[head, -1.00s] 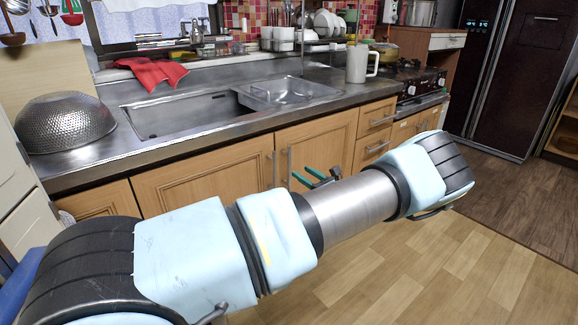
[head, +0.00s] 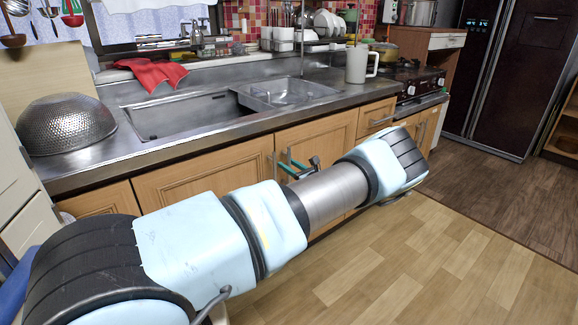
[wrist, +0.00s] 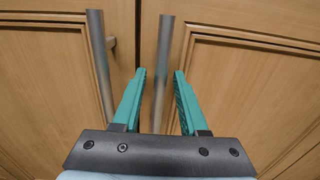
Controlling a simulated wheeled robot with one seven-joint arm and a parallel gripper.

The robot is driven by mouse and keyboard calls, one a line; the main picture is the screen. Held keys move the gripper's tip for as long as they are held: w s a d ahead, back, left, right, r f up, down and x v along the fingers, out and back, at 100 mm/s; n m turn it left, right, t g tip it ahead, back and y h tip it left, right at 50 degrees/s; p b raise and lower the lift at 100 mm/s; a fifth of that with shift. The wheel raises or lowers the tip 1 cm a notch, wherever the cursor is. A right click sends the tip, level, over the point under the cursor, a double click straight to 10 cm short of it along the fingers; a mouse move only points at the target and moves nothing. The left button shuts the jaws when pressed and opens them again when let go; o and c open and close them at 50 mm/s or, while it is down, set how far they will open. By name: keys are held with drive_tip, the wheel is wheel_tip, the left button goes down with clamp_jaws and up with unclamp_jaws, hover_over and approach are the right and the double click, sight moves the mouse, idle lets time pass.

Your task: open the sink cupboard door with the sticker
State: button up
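The sink cupboard has two wooden doors side by side, a left door (head: 195,183) and a right door (head: 328,135). They look shut, and no sticker shows on their visible parts. In the wrist view the left door's bar handle (wrist: 99,60) stands left of both fingers. The right door's bar handle (wrist: 163,60) runs between the fingertips. My gripper (wrist: 160,73) is open, with one teal finger on each side of the right handle; I cannot tell whether either touches it. In the head view my gripper (head: 287,164) is at the handles, partly hidden by my arm.
The steel counter (head: 225,138) with the sink (head: 180,115) runs above the doors. A colander (head: 65,125), red cloth (head: 150,75) and white mug (head: 357,65) stand on or near it. The wooden floor (head: 430,260) in front is clear.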

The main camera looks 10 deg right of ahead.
clamp_jaws()
idle(1.1)
